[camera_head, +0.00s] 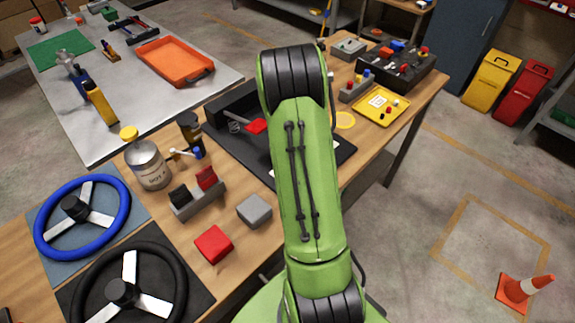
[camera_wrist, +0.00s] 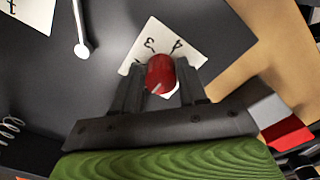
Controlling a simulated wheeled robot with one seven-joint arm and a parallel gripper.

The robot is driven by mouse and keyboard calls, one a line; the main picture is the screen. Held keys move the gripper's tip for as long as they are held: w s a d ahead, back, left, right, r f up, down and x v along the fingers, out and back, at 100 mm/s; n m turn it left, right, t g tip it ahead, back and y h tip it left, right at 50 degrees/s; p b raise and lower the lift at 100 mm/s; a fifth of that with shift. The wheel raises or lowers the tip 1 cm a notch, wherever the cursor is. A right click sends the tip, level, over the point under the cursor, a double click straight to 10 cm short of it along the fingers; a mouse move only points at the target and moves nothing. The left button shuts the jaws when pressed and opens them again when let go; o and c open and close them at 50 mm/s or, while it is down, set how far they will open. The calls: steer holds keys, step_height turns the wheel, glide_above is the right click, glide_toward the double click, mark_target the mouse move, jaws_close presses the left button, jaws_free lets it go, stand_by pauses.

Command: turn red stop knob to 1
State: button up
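In the wrist view a red knob (camera_wrist: 160,70) with a white mark on its near lower edge stands on a dark panel (camera_wrist: 105,75). A white card (camera_wrist: 163,40) lies under it, and the numbers 3 and 4 show beyond the knob; the rest of the card is covered. My gripper (camera_wrist: 161,80) has one finger on each side of the knob, very close to it. I cannot tell whether the fingers touch it. In the head view my green arm hides the gripper and the knob; part of the dark panel (camera_head: 341,151) shows beside the arm.
In the wrist view a white-tipped lever (camera_wrist: 81,48) and a coiled spring (camera_wrist: 10,128) are left of the knob. On the wooden bench are a yellow tray (camera_head: 372,112), a grey block (camera_head: 254,210), a red block (camera_head: 213,244) and steering wheels (camera_head: 122,203).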

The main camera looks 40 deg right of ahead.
steer(key=shift+o, duration=1.2)
step_height(320, 180, up, 16)
steer(key=p, duration=0.2)
steer(key=shift+f+p, duration=0.15)
steer(key=shift+p, duration=0.2)
steer(key=s+a+r+m+t, duration=0.1)
steer(key=a+r+m+t, duration=0.1)
steer(key=a+r, duration=0.5)
steer(key=s+a+r+m+t, duration=0.3)
steer(key=s+a+m, duration=0.4)
steer(key=s+a, duration=0.7)
steer(key=shift+s+a+m+t, duration=0.3)
steer(key=shift+s+a, duration=0.05)
steer(key=shift+a, duration=0.75)
